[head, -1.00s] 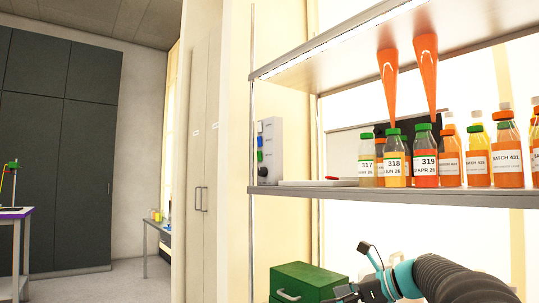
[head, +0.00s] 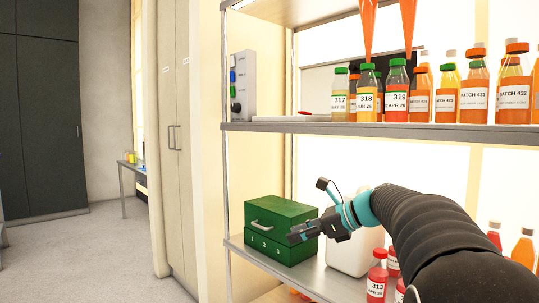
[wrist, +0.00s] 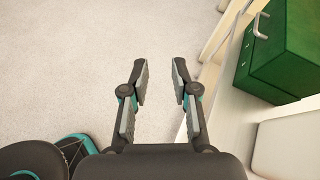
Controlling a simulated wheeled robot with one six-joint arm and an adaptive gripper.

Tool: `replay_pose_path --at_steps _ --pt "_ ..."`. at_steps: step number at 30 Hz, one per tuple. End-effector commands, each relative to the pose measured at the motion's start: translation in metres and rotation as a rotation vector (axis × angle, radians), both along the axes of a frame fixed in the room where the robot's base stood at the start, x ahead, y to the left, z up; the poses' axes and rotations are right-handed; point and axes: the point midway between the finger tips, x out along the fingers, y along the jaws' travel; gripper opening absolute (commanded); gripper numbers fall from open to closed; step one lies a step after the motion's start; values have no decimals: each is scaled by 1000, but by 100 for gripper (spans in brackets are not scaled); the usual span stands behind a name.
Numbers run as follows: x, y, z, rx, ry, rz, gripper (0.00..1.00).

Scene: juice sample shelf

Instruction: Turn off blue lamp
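A grey control box (head: 245,82) stands at the left end of the upper shelf in the head view. Its left face carries a column of small parts: a white one on top, a blue one (head: 233,76), a green one and a dark knob (head: 236,107). I cannot tell whether the blue part is lit or which one is the lamp's switch. My gripper (head: 292,237) is below the upper shelf, in front of the green drawer box and well below the control box. In the wrist view my gripper (wrist: 160,80) is open and empty, with floor beyond its fingers.
The upper shelf (head: 330,128) holds several juice bottles (head: 397,92) to the right and a flat white plate. A green drawer box (head: 280,225) and a white container (head: 352,250) stand on the lower shelf. The floor at left is clear.

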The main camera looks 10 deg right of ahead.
Motion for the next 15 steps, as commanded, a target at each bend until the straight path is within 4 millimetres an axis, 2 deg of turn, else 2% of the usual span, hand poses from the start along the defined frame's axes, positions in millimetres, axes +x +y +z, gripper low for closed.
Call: replay_pose_path --at_steps 1,2,7,12,15 --pt "-15 15 -3 -75 -25 40 8" --pt "-24 23 -7 -128 -43 69 1" --pt "-91 65 -39 -486 -170 295 0" --pt "-162 86 -75 -838 -318 578 0" --pt "-202 90 -97 -1036 -412 764 0"
